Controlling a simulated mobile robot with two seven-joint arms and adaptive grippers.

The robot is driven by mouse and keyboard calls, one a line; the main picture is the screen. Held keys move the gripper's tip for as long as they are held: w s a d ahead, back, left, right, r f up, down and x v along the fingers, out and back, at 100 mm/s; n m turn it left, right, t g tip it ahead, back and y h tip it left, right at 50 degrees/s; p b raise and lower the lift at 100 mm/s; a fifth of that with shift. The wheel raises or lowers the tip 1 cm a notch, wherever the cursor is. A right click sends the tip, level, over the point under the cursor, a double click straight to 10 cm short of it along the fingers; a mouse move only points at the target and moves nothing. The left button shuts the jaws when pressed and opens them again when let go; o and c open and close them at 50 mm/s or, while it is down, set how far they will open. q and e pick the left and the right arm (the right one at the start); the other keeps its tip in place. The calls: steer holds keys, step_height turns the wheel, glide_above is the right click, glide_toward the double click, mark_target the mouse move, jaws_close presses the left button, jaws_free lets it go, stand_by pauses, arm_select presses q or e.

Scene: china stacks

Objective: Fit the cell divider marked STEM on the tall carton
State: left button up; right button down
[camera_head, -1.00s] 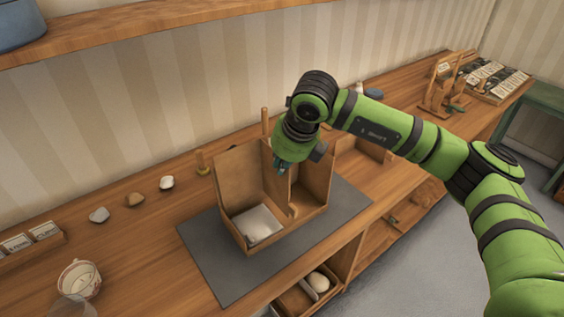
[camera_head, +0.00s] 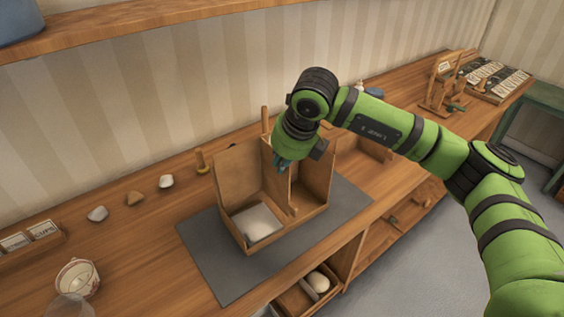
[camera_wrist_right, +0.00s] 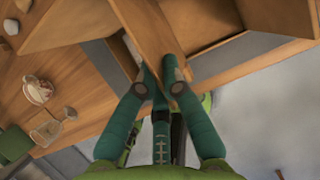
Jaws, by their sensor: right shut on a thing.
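The open brown carton (camera_head: 236,235) stands on the grey mat. Its left compartment holds a white piece (camera_head: 258,222); its right compartment lies behind an upright brown panel. My right gripper (camera_head: 280,165) is over the middle of the carton, pointing down. In the right wrist view the gripper (camera_wrist_right: 161,88) is shut on a brown panel (camera_wrist_right: 150,35), which I take to be the divider. Its lower part reaches down between the compartments; I cannot tell whether it is seated. No STEM mark is readable. My left gripper is not in view.
The grey mat (camera_head: 212,275) lies under the carton. A patterned cup (camera_head: 77,278) and a clear glass stand at front left. Several stones (camera_head: 135,199) lie toward the wall. A wooden stand (camera_head: 445,85) and card tray (camera_head: 495,80) are at the far right. An open drawer shows below.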

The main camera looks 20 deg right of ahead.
steer(key=shift+b, duration=0.45)
stand_by(1.0)
stand_by(0.3)
steer(key=shift+f+b, duration=2.05)
steer(key=shift+b, duration=0.3)
steer(key=c, duration=1.3)
jaws_free()
steer(key=v, duration=1.2)
